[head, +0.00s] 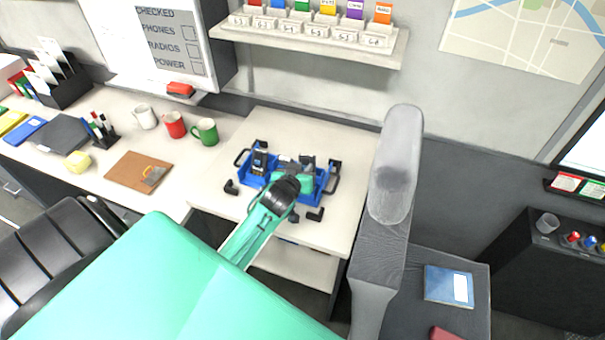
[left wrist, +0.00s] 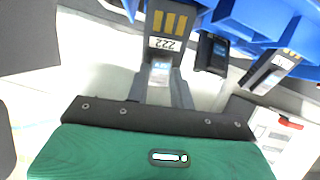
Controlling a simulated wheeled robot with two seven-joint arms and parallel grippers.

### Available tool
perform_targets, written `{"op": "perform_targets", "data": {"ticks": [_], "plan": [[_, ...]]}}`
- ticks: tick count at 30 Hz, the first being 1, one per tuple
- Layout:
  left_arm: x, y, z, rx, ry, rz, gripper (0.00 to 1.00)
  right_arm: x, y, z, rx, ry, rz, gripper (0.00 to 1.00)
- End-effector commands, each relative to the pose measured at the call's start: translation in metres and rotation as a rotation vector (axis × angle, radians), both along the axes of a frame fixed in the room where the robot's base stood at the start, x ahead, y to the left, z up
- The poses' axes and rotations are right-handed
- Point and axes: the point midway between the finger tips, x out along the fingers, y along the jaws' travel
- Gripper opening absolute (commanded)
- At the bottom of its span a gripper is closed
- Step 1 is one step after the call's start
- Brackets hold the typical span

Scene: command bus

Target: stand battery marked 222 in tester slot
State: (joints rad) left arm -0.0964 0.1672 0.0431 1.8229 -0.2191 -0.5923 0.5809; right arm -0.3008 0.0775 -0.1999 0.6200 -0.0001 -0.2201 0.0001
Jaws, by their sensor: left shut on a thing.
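The battery marked 222 (left wrist: 167,43) fills the upper middle of the left wrist view, with gold contacts and its label upside down. My left gripper (left wrist: 166,88) is shut on it; the battery also has a small lit patch between the fingers. In the head view my left gripper (head: 292,168) is over a blue tray (head: 249,181), and its arm hides part of the tray and the held battery. The tray also shows at the top of the left wrist view (left wrist: 237,14). I cannot make out the tester slot. My right gripper is not in view.
A green mug (head: 206,131) and red mug (head: 174,124) stand to the left. The table's front left is clear.

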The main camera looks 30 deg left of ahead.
Motion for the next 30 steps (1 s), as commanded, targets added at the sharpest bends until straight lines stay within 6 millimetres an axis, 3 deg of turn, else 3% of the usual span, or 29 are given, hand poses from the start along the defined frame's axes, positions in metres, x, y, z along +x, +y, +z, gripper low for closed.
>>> {"op": "perform_targets", "data": {"ticks": [2,6,14,15,17,30], "plan": [[0.0,0.0,-0.014,-0.001,0.004,0.0,0.0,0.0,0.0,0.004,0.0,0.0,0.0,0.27],[0.0,0.0,-0.023,-0.001,0.003,0.001,0.0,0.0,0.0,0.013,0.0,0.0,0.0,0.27],[0.0,0.0,-0.027,0.0,0.0,0.0,0.0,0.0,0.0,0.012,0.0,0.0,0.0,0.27],[0.0,0.0,-0.027,0.0,0.0,0.0,0.31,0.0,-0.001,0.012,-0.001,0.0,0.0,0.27],[0.0,0.0,-0.027,0.0,0.001,0.0,0.43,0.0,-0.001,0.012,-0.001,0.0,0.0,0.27],[0.0,0.0,-0.033,0.0,0.001,-0.001,0.45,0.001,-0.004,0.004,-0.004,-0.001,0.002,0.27]]}}
